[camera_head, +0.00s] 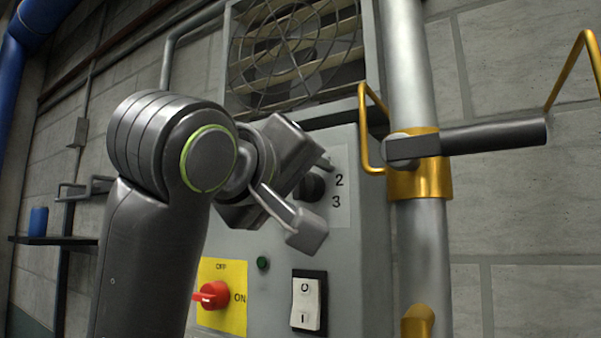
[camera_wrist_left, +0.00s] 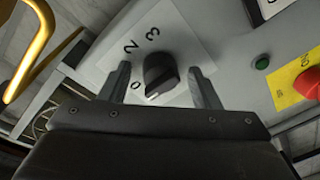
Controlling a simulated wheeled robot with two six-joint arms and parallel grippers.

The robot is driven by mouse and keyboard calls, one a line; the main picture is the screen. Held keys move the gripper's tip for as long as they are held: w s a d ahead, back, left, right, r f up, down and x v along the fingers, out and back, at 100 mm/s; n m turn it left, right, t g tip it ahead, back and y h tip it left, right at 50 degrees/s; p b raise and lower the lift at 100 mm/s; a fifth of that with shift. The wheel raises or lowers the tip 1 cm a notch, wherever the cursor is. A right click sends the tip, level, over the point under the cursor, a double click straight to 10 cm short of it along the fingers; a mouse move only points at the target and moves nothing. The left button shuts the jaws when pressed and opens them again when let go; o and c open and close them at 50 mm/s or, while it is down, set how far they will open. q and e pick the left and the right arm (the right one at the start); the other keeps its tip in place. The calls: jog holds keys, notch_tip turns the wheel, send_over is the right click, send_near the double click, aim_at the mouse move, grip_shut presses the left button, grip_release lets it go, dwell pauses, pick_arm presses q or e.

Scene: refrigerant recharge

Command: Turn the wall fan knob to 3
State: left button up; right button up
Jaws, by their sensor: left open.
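The black fan knob (camera_head: 313,186) sits on a white dial plate (camera_head: 341,205) on the grey wall panel; the numbers 2 and 3 show beside it. In the left wrist view the knob (camera_wrist_left: 160,74) stands between the two fingers of my left gripper (camera_wrist_left: 161,84), with a visible gap on each side. The gripper (camera_head: 314,200) is open around the knob and not clamped on it. A small pale mark on the knob lies at its lower edge in the wrist view, near the 0 and away from the 3. The 1 is not visible. My right gripper is out of view.
The caged wall fan (camera_head: 295,50) is above the panel. Below the knob are a red switch (camera_head: 214,294) on a yellow plate, a green button (camera_head: 263,263) and a rocker switch (camera_head: 307,303). A pipe (camera_head: 424,245) with a dark lever (camera_head: 490,137) and yellow handles stands to the right.

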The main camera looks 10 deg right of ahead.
pick_arm(q)
jog(key=c, duration=1)
jog(key=shift+f, duration=0.1)
